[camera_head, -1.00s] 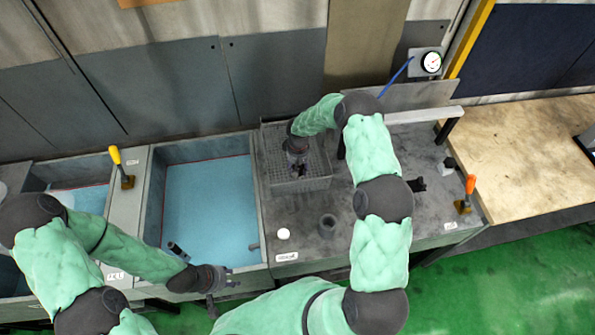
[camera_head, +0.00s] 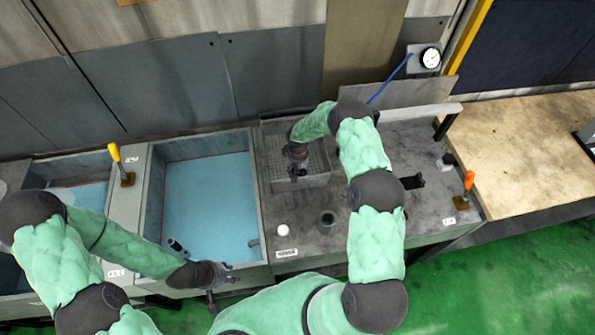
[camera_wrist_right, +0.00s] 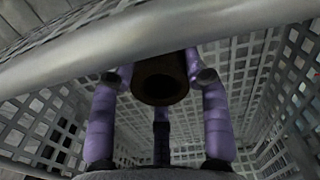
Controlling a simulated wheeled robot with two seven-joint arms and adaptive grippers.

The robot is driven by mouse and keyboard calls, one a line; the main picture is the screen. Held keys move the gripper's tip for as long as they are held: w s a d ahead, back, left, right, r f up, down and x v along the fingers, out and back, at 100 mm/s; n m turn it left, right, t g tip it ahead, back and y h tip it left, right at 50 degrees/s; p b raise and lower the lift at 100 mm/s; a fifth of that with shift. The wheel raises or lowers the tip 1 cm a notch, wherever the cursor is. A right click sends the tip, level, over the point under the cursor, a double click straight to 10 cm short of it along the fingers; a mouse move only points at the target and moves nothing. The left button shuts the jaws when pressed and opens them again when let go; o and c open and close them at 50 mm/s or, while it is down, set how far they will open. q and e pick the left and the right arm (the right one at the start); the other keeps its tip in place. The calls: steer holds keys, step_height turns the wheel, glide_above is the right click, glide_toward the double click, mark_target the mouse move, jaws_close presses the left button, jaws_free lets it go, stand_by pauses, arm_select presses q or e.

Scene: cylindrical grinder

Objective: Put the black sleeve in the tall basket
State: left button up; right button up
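The grey mesh basket (camera_head: 318,182) stands at the back of the grey worktop, right of the blue basin. My right gripper (camera_head: 297,170) points down into it. In the right wrist view the purple fingers of this gripper (camera_wrist_right: 160,85) are closed around a dark, hollow sleeve (camera_wrist_right: 160,82), with its round open end towards the camera. The basket's mesh walls (camera_wrist_right: 45,125) surround them, and a rim bar crosses in front. In the head view the sleeve is hard to make out. My left gripper (camera_head: 220,284) is open and empty at the basin's front edge.
The basin (camera_head: 208,205) holds blue liquid; a dark tube (camera_head: 178,247) shows at its front. On the worktop are a white round piece (camera_head: 283,230) and a dark ring-shaped piece (camera_head: 327,220). An orange-handled lever (camera_head: 467,185) stands at right, before a wooden table (camera_head: 530,150).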

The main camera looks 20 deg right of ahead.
steer(key=o, duration=0.4)
steer(key=shift+c, duration=0.2)
steer(key=shift+r, duration=0.4)
step_height(320, 180, up, 12)
steer(key=b, duration=0.1)
steer(key=shift+f+b, duration=0.25)
steer(key=shift+b, duration=0.15)
